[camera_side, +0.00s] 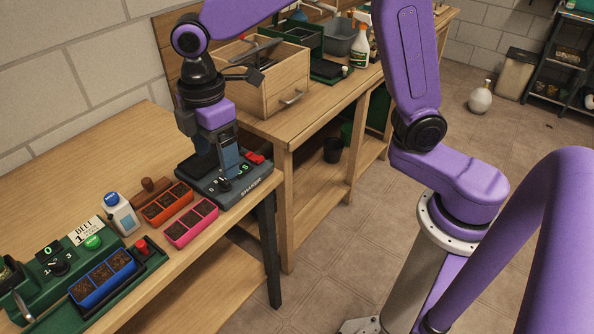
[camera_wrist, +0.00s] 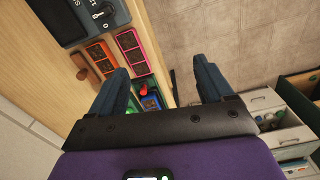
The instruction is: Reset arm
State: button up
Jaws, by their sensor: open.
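My gripper (camera_side: 214,170) points down over the dark shaker machine (camera_side: 240,190) at the right end of the near bench in the side view. In the wrist view my gripper (camera_wrist: 162,75) has its two blue fingers spread wide with nothing between them. Whether the fingertips touch the shaker cannot be told. The shaker (camera_wrist: 78,12) shows at the top left of the wrist view. An orange seedling tray (camera_side: 167,204) and a pink one (camera_side: 190,222) lie beside the shaker. A blue tray (camera_side: 103,278) sits in the green machine (camera_side: 45,264) at the lower left.
A white bottle with a blue cap (camera_side: 121,215), a wooden-handled tool (camera_side: 152,188) and a "BEET" card (camera_side: 86,230) stand near the trays. A wooden drawer box (camera_side: 270,90) and a spray bottle (camera_side: 361,46) are on the far bench. The left bench top is bare at the back.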

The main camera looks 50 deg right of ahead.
jog(key=s+d+f+m, duration=0.1)
jog(key=s+d+m, duration=0.1)
jog(key=s+d, duration=0.7)
jog(key=s+d+f+m, duration=0.1)
jog(key=s+d, duration=0.7)
jog(key=s, duration=0.5)
jog(key=shift+s+d+m, duration=0.25)
jog(key=shift+d+m, duration=0.15)
